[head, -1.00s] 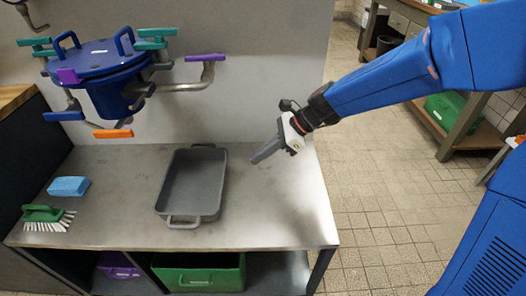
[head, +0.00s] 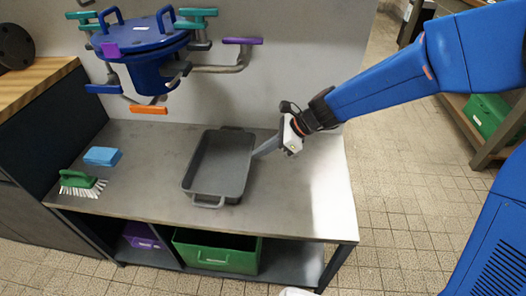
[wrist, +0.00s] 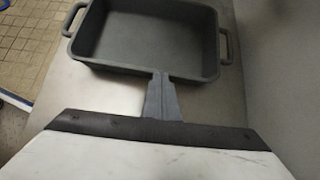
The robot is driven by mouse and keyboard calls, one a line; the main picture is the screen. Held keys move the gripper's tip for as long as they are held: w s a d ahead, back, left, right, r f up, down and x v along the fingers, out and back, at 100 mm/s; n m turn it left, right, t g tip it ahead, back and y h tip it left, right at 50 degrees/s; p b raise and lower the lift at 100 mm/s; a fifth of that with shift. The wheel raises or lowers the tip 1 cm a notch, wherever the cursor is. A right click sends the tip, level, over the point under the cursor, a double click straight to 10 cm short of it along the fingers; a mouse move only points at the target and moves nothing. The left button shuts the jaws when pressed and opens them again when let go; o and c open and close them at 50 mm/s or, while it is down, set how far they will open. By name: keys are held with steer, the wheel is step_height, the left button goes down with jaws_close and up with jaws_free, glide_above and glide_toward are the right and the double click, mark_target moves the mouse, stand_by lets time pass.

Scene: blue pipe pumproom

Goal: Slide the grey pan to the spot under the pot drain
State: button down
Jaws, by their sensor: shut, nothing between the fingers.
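The grey pan (head: 218,170) is a rectangular tray with a handle at each end. It sits empty on the metal table, to the right of and below the blue pot (head: 140,55) in the head view. The pot has several pipes with coloured handles, including an orange handle (head: 148,109) low down and a purple one (head: 242,41) at the right. I cannot tell which is the drain. My gripper (head: 257,153) is shut and empty, its tip at the pan's right long side. In the wrist view my fingertips (wrist: 160,76) meet the middle of the pan's near wall (wrist: 122,70); firm contact is unclear.
A blue sponge (head: 102,156) and a green brush (head: 80,183) lie on the table (head: 150,185), left of the pan. A green crate (head: 215,252) and a purple bin (head: 142,236) are on the lower shelf. The table between sponge and pan is clear.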

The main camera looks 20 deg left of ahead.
glide_above(217, 162)
steer(key=shift+s, duration=0.15)
stand_by(0.4)
